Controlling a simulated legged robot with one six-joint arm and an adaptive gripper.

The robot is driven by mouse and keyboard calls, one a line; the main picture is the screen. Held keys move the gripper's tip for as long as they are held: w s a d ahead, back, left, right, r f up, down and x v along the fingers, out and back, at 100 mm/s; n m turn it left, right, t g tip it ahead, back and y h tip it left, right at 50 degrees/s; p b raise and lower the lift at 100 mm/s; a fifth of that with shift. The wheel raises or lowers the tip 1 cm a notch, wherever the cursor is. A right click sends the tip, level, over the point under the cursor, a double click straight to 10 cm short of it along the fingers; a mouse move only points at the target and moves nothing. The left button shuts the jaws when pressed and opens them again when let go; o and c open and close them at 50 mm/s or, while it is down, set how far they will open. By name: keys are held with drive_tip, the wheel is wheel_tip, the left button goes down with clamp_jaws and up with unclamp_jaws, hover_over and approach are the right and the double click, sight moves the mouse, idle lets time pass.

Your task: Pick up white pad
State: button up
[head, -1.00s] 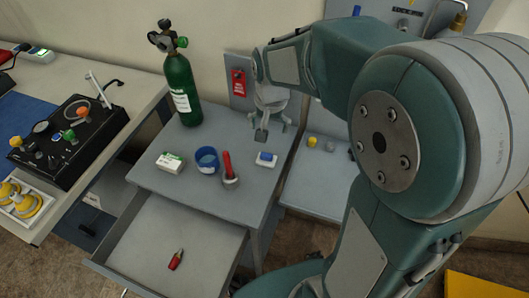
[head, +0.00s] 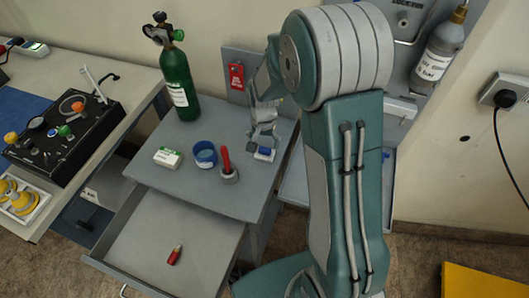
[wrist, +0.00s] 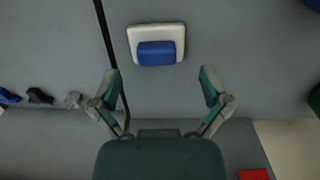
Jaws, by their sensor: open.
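The white pad (wrist: 157,27) has a blue block (wrist: 156,53) on its face. It lies on the grey cabinet top (head: 208,192), near the right edge. In the head view the pad (head: 259,157) is partly hidden by my gripper (head: 263,141), which hangs just over or behind it. In the wrist view my gripper (wrist: 160,86) is open and empty. Its two fingers are spread on either side below the pad in the picture, apart from it.
A blue ring-shaped container (head: 206,155), a red-handled item (head: 227,166), a white-green box (head: 168,157) and a green oxygen cylinder (head: 178,84) stand on the same top. An open drawer (head: 165,240) below holds a small red item (head: 175,255).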

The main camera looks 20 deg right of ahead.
sight(264, 148)
wheel_tip(264, 148, down, 3)
drive_tip(key=shift+d+f, duration=0.1)
drive_tip(key=shift+f, duration=0.05)
drive_tip(key=c, duration=1.1)
drive_tip(key=shift+c, duration=0.2)
